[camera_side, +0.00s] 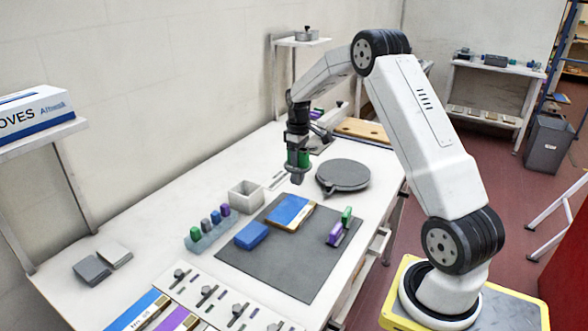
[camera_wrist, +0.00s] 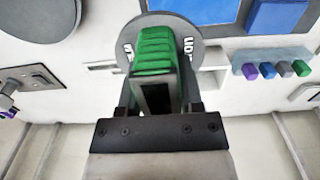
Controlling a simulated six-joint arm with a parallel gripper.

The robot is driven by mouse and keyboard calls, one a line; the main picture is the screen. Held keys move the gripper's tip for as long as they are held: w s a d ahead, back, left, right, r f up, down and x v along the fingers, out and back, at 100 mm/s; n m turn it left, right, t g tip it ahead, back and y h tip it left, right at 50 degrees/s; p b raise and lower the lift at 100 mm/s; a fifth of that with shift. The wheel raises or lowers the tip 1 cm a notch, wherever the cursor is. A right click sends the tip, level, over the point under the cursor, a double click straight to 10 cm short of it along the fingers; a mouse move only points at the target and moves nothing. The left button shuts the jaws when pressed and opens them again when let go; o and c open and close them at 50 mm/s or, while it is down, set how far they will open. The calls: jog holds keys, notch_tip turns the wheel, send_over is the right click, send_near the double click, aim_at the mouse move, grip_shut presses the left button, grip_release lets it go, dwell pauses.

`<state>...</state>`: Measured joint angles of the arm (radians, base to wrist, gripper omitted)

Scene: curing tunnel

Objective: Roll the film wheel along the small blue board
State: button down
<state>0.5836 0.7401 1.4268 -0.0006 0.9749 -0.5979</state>
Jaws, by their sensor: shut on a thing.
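My gripper (camera_side: 298,160) is shut on the green handle of the film wheel (camera_side: 303,158). It holds the wheel over the white table, behind the mat and clear of the board. In the wrist view, the gripper (camera_wrist: 157,88) is closed around the ribbed green handle, and the film wheel (camera_wrist: 207,48) shows as a grey disc with white marks on its face. The small blue board (camera_side: 288,211) lies flat on the dark mat, with a tan strip along one edge. Part of the board also shows at the top of the wrist view (camera_wrist: 200,9).
A blue block (camera_side: 251,235) lies left of the board. A rack (camera_side: 209,235) holds several coloured pieces. A white open box (camera_side: 246,195) and a round dark plate (camera_side: 343,175) stand nearby. A purple and green piece (camera_side: 339,229) sits on the mat (camera_side: 275,267), whose front is bare.

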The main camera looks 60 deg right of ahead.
aim_at(298, 174)
jog(key=shift+f, duration=0.25)
jog(key=shift+f, duration=2.4)
jog(key=shift+f, duration=0.45)
dwell(0.6)
